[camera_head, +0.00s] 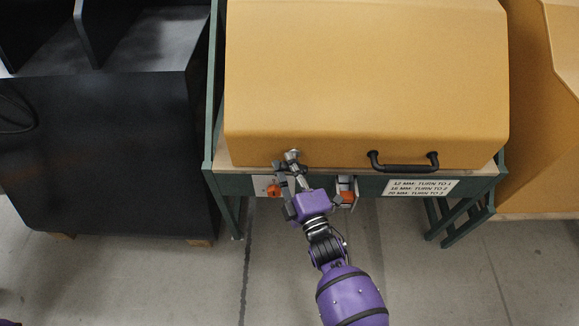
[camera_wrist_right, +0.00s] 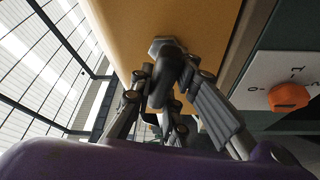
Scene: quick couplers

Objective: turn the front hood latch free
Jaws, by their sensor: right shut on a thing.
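The hood (camera_head: 365,80) is a large yellow-orange cover, closed on the green-framed bench. Its front latch (camera_head: 292,156), a grey metal piece, sits low on the hood's front face, left of the black handle. My right gripper (camera_head: 290,171) reaches up from below and is shut on the latch. In the right wrist view the latch (camera_wrist_right: 165,50) shows a metal head on the hood, with a dark part between the fingers (camera_wrist_right: 165,95). The fingers hide part of it. My left gripper is not in view.
A black handle (camera_head: 404,163) is on the hood's front. Below are an orange knob (camera_head: 274,191) on a numbered plate, a second orange part (camera_head: 347,197) and a label (camera_head: 420,187). A dark cabinet (camera_head: 110,150) stands left; another yellow hood is right.

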